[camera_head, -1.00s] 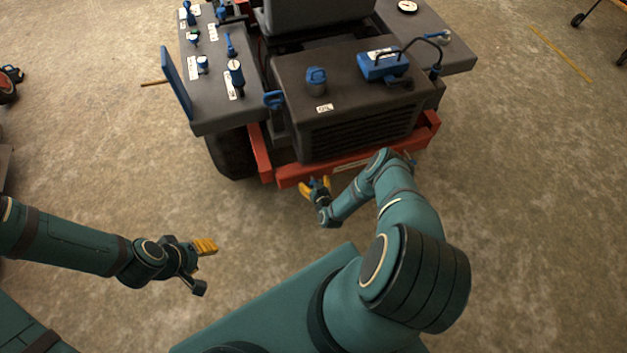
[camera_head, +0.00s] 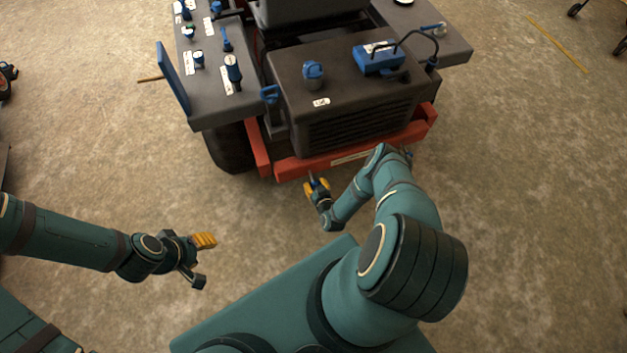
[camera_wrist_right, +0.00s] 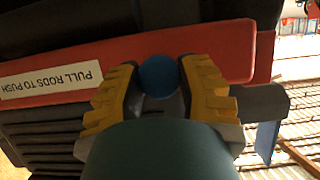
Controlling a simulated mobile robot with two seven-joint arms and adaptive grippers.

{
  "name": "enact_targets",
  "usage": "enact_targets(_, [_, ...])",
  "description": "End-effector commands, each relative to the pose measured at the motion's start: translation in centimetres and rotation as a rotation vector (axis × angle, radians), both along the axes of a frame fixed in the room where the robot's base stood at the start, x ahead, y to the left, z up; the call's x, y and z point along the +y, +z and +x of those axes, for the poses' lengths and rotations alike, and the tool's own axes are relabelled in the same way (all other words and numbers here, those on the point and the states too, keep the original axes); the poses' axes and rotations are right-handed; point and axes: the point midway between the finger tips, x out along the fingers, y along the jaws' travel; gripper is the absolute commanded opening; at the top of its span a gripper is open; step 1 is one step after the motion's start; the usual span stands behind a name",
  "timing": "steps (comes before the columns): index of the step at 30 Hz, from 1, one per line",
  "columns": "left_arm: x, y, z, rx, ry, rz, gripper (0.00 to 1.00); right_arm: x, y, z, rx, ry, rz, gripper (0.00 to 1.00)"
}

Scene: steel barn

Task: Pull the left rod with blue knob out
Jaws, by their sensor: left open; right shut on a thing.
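The blue knob (camera_wrist_right: 158,76) of the left rod shows in the right wrist view, between the yellow fingers of my right gripper (camera_wrist_right: 158,85). The gripper is shut on it, in front of the red bumper bar. In the head view my right gripper (camera_head: 318,187) is at the left part of the red bumper (camera_head: 330,160), and its fingers hide most of the knob. The rod itself is mostly hidden. My left gripper (camera_head: 203,261) is open and empty over the floor, well away from the machine.
The dark machine (camera_head: 345,95) carries blue controls on top. A label reading "PULL RODS TO PUSH" (camera_wrist_right: 50,80) is on the bumper beside the knob, upside down in the wrist view. A grey side panel (camera_head: 225,90) juts out at left. The floor around my left arm is clear.

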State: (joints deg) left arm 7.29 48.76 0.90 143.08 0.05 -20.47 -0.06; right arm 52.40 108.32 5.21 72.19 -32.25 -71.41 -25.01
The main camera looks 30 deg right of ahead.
Motion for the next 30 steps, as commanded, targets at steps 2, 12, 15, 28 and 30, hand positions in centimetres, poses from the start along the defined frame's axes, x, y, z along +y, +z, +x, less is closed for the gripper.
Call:
enact_targets(2, [0.0, 0.0, 0.0, 0.0, 0.0, 0.0, 0.47, 0.1, -0.2, -0.2, 0.006, 0.0, 0.002, 0.0])
enact_targets(12, [0.0, 0.0, 0.0, 0.0, 0.0, 0.0, 0.47, 0.1, -0.2, -0.2, 0.005, 0.0, 0.001, 0.7])
enact_targets(15, [0.0, 0.0, 0.0, 0.0, 0.0, 0.0, 0.47, 0.1, -0.1, -0.1, 0.004, 0.0, 0.001, 0.7])
enact_targets(28, [0.0, 0.0, 0.0, 0.0, 0.0, 0.0, 0.47, 0.0, 4.2, 0.0, 0.004, 0.002, 0.001, 0.7])
enact_targets(30, [0.0, 0.0, 0.0, 0.0, 0.0, 0.0, 0.47, 0.0, 5.4, -0.1, 0.004, 0.001, 0.001, 0.7])
